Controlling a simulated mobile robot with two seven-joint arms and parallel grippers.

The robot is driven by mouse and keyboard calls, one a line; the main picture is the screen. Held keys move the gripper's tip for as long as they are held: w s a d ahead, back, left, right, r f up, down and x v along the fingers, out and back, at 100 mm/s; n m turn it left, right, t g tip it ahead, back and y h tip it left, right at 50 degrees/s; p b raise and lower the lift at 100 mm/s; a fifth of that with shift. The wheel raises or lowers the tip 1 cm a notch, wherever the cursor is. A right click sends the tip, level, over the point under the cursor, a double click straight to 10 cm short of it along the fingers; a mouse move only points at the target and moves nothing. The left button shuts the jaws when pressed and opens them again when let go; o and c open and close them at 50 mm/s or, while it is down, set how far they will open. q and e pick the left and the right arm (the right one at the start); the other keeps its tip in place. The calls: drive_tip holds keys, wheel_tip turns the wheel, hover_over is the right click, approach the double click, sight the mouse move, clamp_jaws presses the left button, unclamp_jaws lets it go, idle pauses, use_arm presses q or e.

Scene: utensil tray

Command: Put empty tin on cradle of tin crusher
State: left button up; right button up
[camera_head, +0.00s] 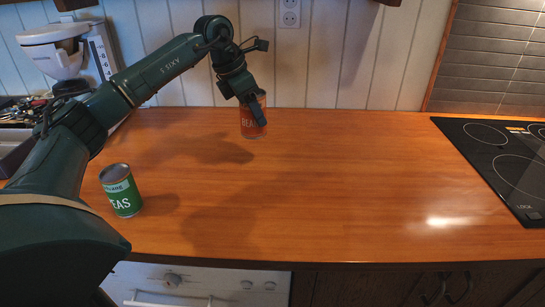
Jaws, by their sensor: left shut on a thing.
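My left gripper (259,113) is shut on an orange tin (250,128) with a label starting "BEA", near the back of the wooden counter. The fingers cover part of the tin. It is roughly upright; I cannot tell whether its base touches the counter. A green tin (122,192) labelled "PEAS" stands on the counter at the left, beside my left arm. No part is clearly recognisable as the crusher's cradle. A white and grey device (58,48) at the upper left may be the tin crusher; my arm hides part of it. My right gripper is not in view.
The wooden counter (330,190) is clear in the middle and right. A black cooktop (495,155) lies at the right. A utensil tray (18,108) at the left edge is partly behind my arm. A wall socket (290,13) is above the counter.

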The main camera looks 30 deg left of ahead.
use_arm(q)
wheel_tip(320, 180, down, 9)
drive_tip(key=shift+f, duration=0.2)
idle(0.3)
drive_tip(key=shift+f, duration=0.15)
drive_tip(key=o, duration=1)
